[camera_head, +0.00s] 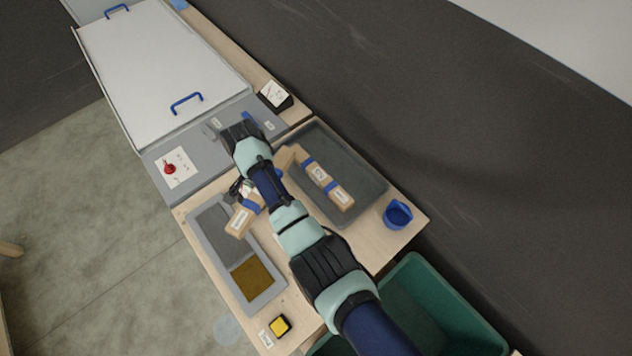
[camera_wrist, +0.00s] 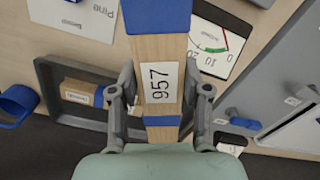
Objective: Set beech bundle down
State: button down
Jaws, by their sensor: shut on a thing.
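My gripper (camera_wrist: 158,100) is shut on a pale wooden bundle (camera_wrist: 152,52) with blue bands and a white label reading 957. One finger is on each side of it. In the head view the held bundle (camera_head: 238,224) runs crosswise under my arm, which hides its middle. I cannot tell whether it touches anything below. A second banded wooden bundle (camera_head: 340,197) lies in the dark grey tray (camera_head: 372,185), and also shows in the wrist view (camera_wrist: 82,94). No wood name is readable on the held bundle.
A dial (camera_wrist: 222,42) is partly hidden by the held bundle. A two-part grey tray (camera_head: 271,297) is at lower left.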

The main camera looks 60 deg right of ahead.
aim_at(294, 152)
jog(key=d+m+b, duration=0.2)
jog(key=d+m, duration=0.1)
jog(key=d, duration=0.1)
jog(key=s+d+r+m+b, duration=0.1)
jog(key=d+m+b, duration=0.2)
jog(key=d+m, duration=0.1)
jog(key=d+r+m+b, duration=0.1)
jog(key=d+m+b, duration=0.1)
jog(key=d, duration=0.3)
jog(key=shift+s+d+m+b, duration=0.2)
jog(key=shift+s+m+b, duration=0.2)
jog(key=shift+m, duration=0.3)
jog(key=s+d+r+m+b, duration=0.7)
jog(key=s+d+m, duration=0.1)
jog(key=d+m, duration=0.4)
jog(key=f+b, duration=0.2)
jog(key=f, duration=0.4)
jog(key=f+b, duration=0.2)
jog(key=f, duration=0.5)
jog(key=f+b, duration=0.3)
jog(key=f, duration=0.4)
jog(key=shift+s+a+f, duration=0.15)
jog(key=shift+a, duration=0.1)
jog(key=c, duration=0.5)
grip_release()
jog(key=shift+c, duration=0.2)
notch_tip(294, 152, up, 12)
jog(key=p, duration=0.4)
jog(key=shift+p, duration=0.35)
